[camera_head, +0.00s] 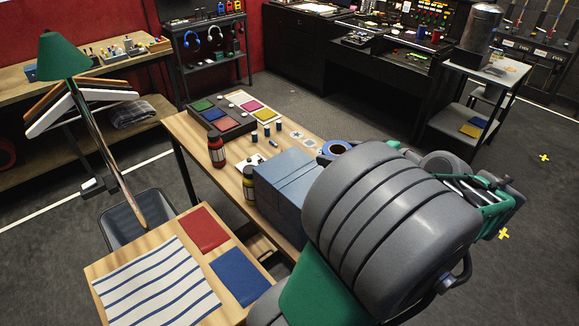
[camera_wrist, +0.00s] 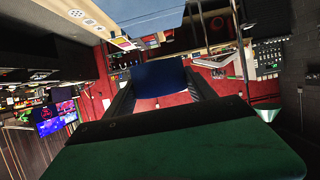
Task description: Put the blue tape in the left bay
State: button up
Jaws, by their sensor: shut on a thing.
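The blue tape (camera_head: 333,148) shows in the head view as a blue ring with a pale inside, just past my arm at the table's right end. In the wrist view my gripper (camera_wrist: 163,90) is shut on the blue tape (camera_wrist: 160,76), which sits between its two dark fingers. No bay opening can be made out.
The wooden table (camera_head: 185,128) carries a board of coloured squares (camera_head: 222,119), a red bottle (camera_head: 216,152), a yellow-labelled bottle (camera_head: 249,184) and small blue cylinders. A nearer table holds a striped cloth (camera_head: 155,285), a red pad (camera_head: 205,230) and a blue pad (camera_head: 240,276).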

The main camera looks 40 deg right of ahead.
jog(key=f+b+x, duration=0.1)
jog(key=b+x, duration=0.4)
jog(key=b, duration=0.5)
jog(key=p, duration=0.5)
send_over(298, 174)
notch_tip(298, 174, down, 7)
jog(key=shift+w+a+f, duration=0.1)
jog(key=shift+f, duration=0.05)
notch_tip(298, 174, down, 3)
jog(key=shift+r, duration=0.25)
jog(key=shift+f, duration=0.1)
jog(key=shift+f+b, duration=0.15)
jog(key=shift+b, duration=0.2)
jog(key=o, duration=1.4)
